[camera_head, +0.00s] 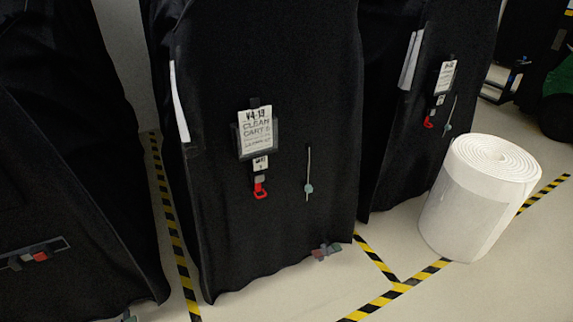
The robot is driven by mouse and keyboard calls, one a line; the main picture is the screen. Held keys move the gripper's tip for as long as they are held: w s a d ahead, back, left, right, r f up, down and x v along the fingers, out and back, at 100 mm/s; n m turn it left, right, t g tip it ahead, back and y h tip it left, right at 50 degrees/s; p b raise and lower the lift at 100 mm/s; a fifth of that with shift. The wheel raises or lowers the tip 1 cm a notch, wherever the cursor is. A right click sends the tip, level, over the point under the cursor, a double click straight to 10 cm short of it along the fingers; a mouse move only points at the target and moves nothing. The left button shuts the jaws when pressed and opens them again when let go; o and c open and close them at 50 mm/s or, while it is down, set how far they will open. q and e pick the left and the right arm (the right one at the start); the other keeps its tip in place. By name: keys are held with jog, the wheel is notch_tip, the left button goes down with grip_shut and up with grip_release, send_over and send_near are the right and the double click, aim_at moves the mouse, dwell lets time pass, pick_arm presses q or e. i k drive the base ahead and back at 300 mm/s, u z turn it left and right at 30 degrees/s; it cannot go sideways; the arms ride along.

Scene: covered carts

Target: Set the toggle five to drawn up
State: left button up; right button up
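A small grey-blue toggle (308,188) sits near the lower end of a thin pale vertical cord (308,160) on the front of the middle black-covered cart (225,225). A similar toggle (447,127) is low on a tilted cord on the right covered cart (385,130). I cannot read which toggle is number five. The middle cart's tag (256,130) seems to read "V4-19 CLEAN CART", with a last character I cannot tell for sure. Neither of my grippers is in view.
A red hook (261,191) hangs under the middle tag, and another (429,122) on the right cart. A white roll (480,200) stands on the floor at right. Another black-covered cart (70,170) is at left. Yellow-black tape (400,287) marks the floor.

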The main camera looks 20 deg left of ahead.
aim_at(309, 189)
jog(key=u, duration=0.65)
jog(key=k, duration=0.2)
jog(key=z, duration=1.7)
jog(key=i, duration=1.45)
jog(key=u, duration=1)
jog(key=i, duration=0.75)
jog(key=u, duration=0.65)
